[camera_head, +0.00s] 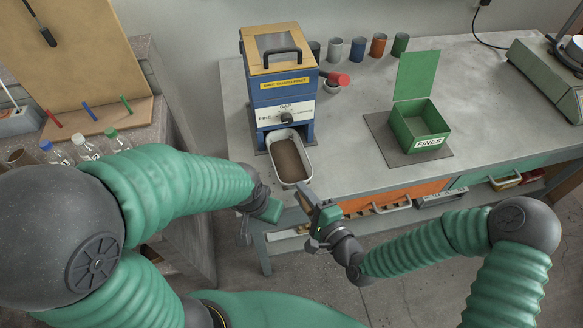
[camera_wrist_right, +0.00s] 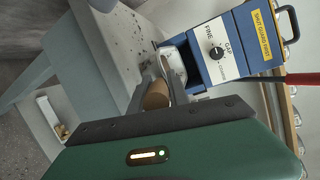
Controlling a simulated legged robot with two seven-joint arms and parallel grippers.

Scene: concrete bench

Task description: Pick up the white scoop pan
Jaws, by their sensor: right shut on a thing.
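The white scoop pan (camera_head: 279,145) holds brown ground material and sits at the outlet of the blue mill (camera_head: 268,105), near the bench's front edge. My right gripper (camera_head: 304,195) is at the pan's near end, shut on the pan's handle. In the right wrist view a tan rounded handle (camera_wrist_right: 157,96) shows at the jaws, with the white pan (camera_wrist_right: 178,42) beyond it. The fingertips are partly hidden there. My left gripper (camera_head: 262,206) is left of the right one, at the bench's front edge, apart from the pan; its jaws are not clear.
A green open-lidded FINES box (camera_head: 418,128) stands on a dark mat to the right. Several small cups (camera_head: 357,48) stand behind, with a red-handled tool (camera_head: 336,79) beside the mill. Capped bottles (camera_head: 87,147) stand at left. The bench between mill and box is clear.

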